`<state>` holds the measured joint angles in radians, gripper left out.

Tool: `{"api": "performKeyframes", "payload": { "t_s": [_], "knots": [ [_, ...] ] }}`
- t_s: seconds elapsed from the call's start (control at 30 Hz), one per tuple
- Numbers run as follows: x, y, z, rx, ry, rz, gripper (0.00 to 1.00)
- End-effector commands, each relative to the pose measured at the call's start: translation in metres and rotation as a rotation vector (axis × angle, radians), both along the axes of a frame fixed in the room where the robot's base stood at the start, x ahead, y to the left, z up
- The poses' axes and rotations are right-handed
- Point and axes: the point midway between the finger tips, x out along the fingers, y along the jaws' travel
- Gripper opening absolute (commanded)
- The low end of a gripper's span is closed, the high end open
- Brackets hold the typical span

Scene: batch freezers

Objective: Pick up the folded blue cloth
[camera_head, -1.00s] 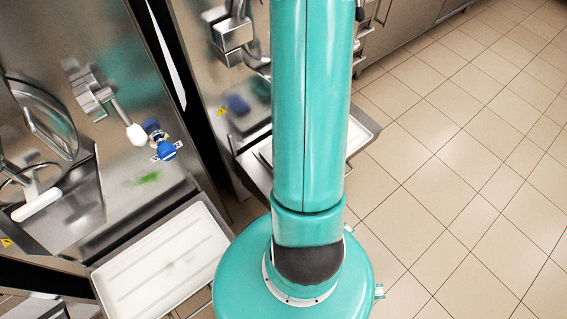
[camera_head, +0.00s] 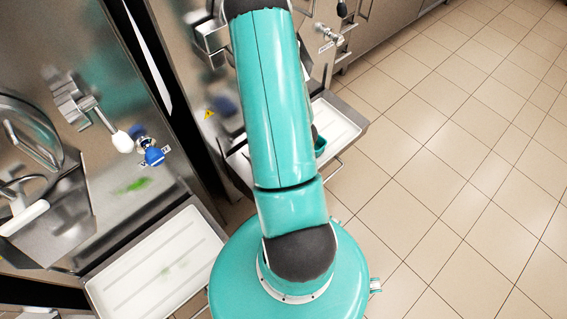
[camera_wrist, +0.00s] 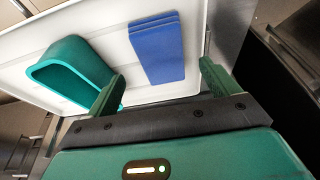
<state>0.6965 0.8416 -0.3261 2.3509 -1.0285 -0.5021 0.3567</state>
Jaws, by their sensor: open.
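The folded blue cloth (camera_wrist: 157,47) lies flat on a white tray (camera_wrist: 112,22) in the wrist view, ahead of my gripper. My gripper (camera_wrist: 160,84) is open and empty, its two green fingers spread wide at either side of the cloth's near end. The cloth is apart from the fingers. A teal open container (camera_wrist: 72,72) lies on the same tray to the left of the cloth, close to the left finger. In the head view my arm hides the cloth and the gripper.
In the head view a white tray (camera_head: 335,122) shows past my arm at a steel machine. Another white tray (camera_head: 155,262) with a faint green smear sits at the left machine, below a blue-knobbed valve (camera_head: 150,152). The tiled floor (camera_head: 450,180) on the right is clear.

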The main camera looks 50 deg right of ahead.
Motion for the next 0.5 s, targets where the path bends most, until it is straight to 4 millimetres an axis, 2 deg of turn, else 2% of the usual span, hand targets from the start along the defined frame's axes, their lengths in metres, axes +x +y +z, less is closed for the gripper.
{"api": "performKeyframes", "payload": {
  "t_s": [0.3,0.5],
  "knots": [
    [0.011,0.0,-0.036,0.001,0.003,0.003,0.87],
    [0.015,-0.001,-0.048,0.0,0.0,0.001,0.87]
  ]
}}
